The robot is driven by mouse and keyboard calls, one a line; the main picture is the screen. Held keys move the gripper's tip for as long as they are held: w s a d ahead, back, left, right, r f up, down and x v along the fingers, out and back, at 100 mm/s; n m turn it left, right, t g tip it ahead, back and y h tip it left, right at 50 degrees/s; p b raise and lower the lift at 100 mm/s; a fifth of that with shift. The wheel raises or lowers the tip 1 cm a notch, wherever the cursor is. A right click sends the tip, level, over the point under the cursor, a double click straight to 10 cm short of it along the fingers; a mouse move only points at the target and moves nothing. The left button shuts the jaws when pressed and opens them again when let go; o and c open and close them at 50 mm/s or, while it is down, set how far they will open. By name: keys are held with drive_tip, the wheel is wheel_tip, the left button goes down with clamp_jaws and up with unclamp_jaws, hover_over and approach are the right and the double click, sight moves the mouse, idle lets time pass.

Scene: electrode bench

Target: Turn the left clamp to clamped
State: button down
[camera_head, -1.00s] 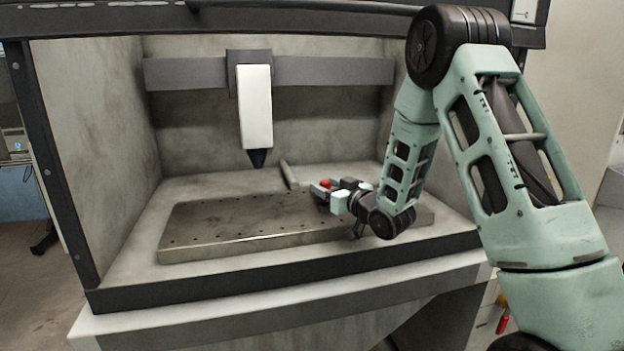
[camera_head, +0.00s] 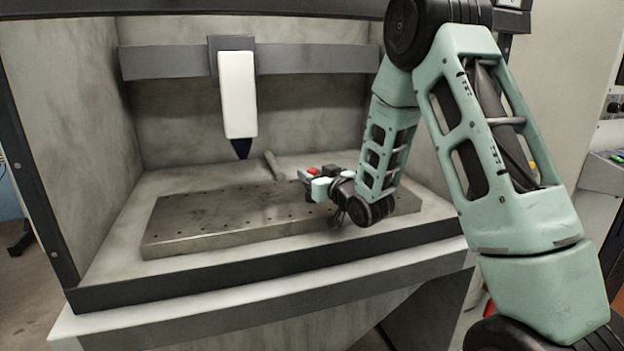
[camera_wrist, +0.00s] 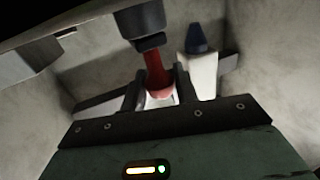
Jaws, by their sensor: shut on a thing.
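The red clamp handle (camera_wrist: 157,77) stands between the two fingers of my gripper (camera_wrist: 158,90) in the wrist view, and the fingers are shut on it. The handle joins a dark body (camera_wrist: 141,20) at the top of that view. In the head view my gripper (camera_head: 309,186) is over the right part of the perforated plate (camera_head: 215,215). A small red patch of the handle (camera_head: 313,171) shows just above the fingers. The rest of the clamp is mostly hidden by my gripper, and I cannot read the handle's exact angle. Only one clamp can be made out.
A white tool head (camera_head: 238,95) with a dark pointed tip hangs from a grey crossbar (camera_head: 165,62), left of my gripper. A short rod (camera_head: 273,166) lies behind the plate. The enclosure walls stand around. The plate's left part is clear.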

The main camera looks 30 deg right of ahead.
drive_tip(key=m+h+b, duration=0.2)
drive_tip(key=h, duration=0.1)
drive_tip(key=shift+a+f, duration=0.1)
drive_tip(key=shift+m+g+h+b, duration=0.3)
drive_tip(key=shift+m+h+b, duration=0.35)
drive_tip(key=shift+h, duration=0.55)
drive_tip(key=c, duration=1.1)
unclamp_jaws()
drive_tip(key=shift+c, duration=0.2)
